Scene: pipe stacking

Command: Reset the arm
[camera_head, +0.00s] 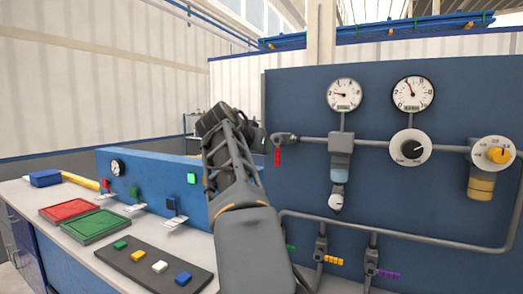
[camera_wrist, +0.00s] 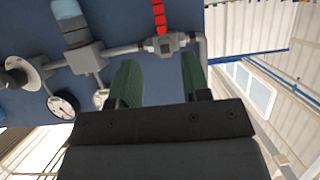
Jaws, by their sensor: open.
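My arm rises in the middle of the head view, with my gripper (camera_head: 228,122) at its upper end, in front of the left edge of the blue pipe panel (camera_head: 300,100). The head view does not show the fingers clearly. In the wrist view, the two green fingers of my gripper (camera_wrist: 160,78) are apart, with nothing between them. Beyond them is the panel with a red-handled valve (camera_wrist: 159,15), which shows in the head view (camera_head: 277,156) just right of my gripper. The wrist picture is turned over, with the gauges low.
The panel carries pipes, two round gauges (camera_head: 344,94), a black knob (camera_head: 410,148) and a yellow-knobbed dial (camera_head: 497,154). On the left bench lie a red tray (camera_head: 70,209), a green tray (camera_head: 97,226) and a dark board (camera_head: 155,268) with coloured blocks. My arm hides part of the bench.

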